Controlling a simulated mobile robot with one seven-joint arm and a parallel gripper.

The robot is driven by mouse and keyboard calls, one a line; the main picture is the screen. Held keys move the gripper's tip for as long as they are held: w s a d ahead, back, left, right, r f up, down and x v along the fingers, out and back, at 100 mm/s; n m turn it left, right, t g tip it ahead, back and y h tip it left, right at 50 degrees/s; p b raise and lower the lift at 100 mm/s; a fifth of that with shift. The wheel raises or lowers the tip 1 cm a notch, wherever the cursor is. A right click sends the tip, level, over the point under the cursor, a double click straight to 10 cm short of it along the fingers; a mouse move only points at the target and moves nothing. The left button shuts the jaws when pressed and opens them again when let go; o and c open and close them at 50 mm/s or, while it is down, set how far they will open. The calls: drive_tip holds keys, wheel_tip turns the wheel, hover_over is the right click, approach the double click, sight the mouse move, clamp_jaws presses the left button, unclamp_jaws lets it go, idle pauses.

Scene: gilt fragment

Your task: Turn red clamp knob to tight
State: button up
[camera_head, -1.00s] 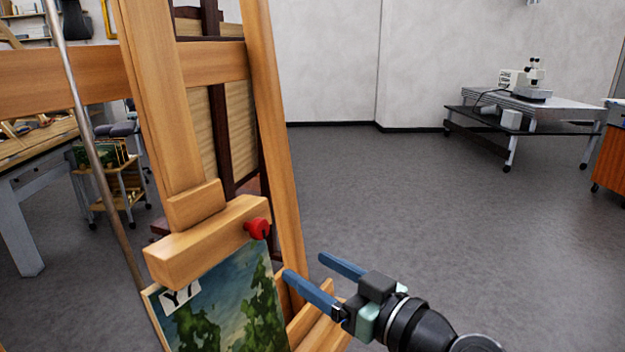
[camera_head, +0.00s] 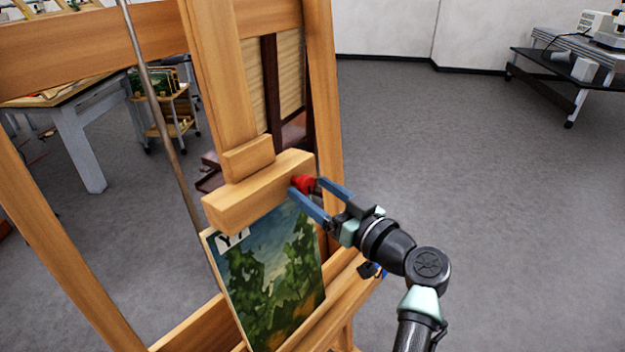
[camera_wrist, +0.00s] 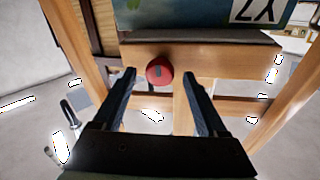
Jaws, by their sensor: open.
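The red clamp knob (camera_head: 304,184) sits at the right end of the wooden clamp block (camera_head: 245,201) on the easel. It also shows in the wrist view (camera_wrist: 159,71), a round red knob with a grey mark on its face. My gripper (camera_head: 309,186) is open, with its two blue fingers on either side of the knob in the head view. In the wrist view the fingertips (camera_wrist: 159,73) lie left and right of the knob, with gaps between. I cannot tell how far the knob is turned.
A painting (camera_head: 270,275) of green trees stands on the easel below the clamp block. The easel's right upright (camera_head: 323,80) rises behind the knob. A thin rod (camera_head: 160,110) leans at the left. Open floor (camera_head: 480,200) lies to the right.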

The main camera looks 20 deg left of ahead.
drive_tip(key=shift+w+a, duration=0.25)
drive_tip(key=shift+a, duration=0.2)
clamp_jaws()
